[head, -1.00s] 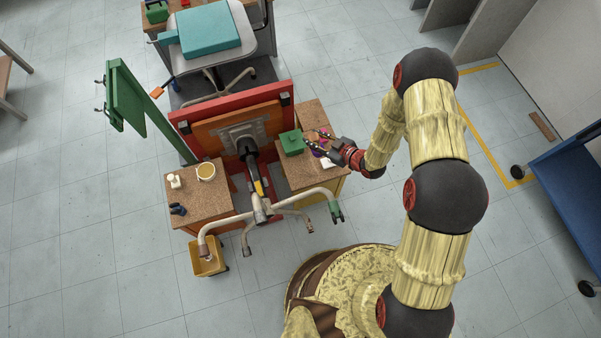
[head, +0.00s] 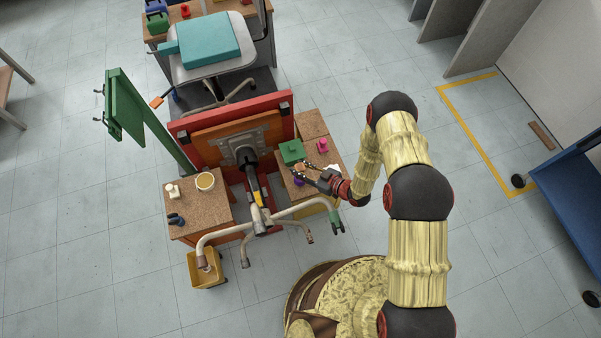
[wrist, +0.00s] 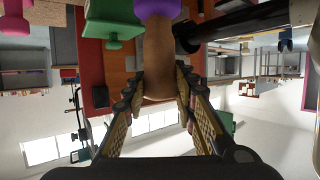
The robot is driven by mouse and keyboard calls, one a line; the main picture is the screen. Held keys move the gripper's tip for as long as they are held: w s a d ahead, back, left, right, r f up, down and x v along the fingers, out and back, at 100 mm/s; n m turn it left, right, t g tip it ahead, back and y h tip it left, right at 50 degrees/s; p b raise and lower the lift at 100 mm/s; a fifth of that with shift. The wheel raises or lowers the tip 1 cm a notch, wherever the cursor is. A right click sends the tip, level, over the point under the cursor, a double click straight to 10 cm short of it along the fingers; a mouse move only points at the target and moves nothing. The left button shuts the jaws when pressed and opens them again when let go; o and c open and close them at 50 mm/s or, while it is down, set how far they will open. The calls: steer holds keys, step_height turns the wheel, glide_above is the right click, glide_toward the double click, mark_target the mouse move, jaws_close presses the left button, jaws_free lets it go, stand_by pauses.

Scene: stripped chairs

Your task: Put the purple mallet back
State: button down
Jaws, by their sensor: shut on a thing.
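The purple mallet (wrist: 158,50) has a brown wooden handle and a purple head. In the wrist view the handle stands between my fingers, with the purple head beyond it at the top edge. My gripper (wrist: 157,90) is shut on the handle. I cannot tell whether the head touches the bench top.
A green block-like thing (head: 291,152) and a pink one (head: 322,145) stand close to my gripper. An upturned chair base (head: 262,222) spreads its legs left of it. A green upright panel (head: 125,105) with hooks stands at left.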

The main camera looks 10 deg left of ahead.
steer(key=shift+f+b, duration=0.3)
steer(key=shift+f, duration=1.15)
steer(key=c, duration=1.4)
jaws_free()
